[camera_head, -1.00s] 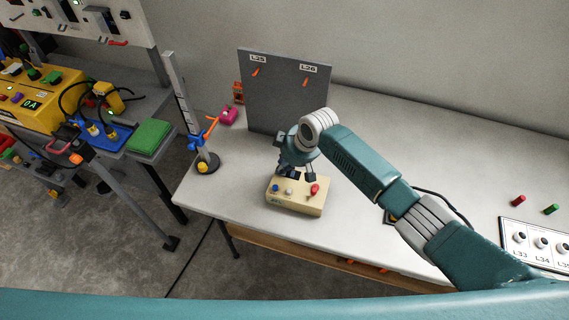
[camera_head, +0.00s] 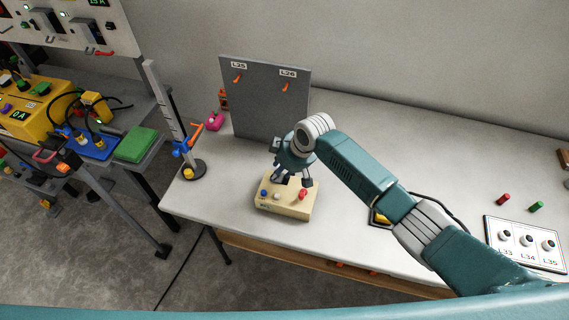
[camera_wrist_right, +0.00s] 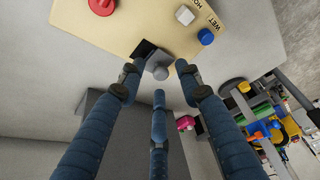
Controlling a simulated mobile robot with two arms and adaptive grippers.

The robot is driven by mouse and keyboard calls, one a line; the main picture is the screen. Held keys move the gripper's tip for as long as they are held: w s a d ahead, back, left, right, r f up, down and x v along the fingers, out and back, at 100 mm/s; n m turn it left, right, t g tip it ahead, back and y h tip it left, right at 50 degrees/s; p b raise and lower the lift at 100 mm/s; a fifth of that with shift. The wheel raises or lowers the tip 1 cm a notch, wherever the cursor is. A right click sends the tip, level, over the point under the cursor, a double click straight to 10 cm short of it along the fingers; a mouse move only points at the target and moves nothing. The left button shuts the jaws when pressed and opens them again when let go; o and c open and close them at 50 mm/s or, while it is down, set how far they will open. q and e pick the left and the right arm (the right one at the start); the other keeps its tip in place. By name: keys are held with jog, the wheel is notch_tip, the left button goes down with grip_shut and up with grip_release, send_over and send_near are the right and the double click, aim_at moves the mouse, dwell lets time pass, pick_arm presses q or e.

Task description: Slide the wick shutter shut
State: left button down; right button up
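A beige box (camera_head: 284,210) with a red knob (camera_head: 302,194), a pale button and a blue button sits on the white bench. In the right wrist view the box face (camera_wrist_right: 140,18) has a dark slot (camera_wrist_right: 146,49) with a small grey tab (camera_wrist_right: 160,62) beside it, which looks like the wick shutter. My right gripper (camera_head: 293,180) is just above the box. In the wrist view its blue fingers (camera_wrist_right: 156,72) are spread around the tab. I cannot tell whether they touch it. My left gripper is not in view.
A grey panel (camera_head: 262,100) labelled L25 and L26 stands behind the box. A stand with blue and orange clamps (camera_head: 183,148) is on the left. The bench (camera_head: 420,160) is clear behind my right arm.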

jog(key=v, duration=1.1)
jog(key=shift+a+r, duration=0.15)
jog(key=shift+a, duration=0.15)
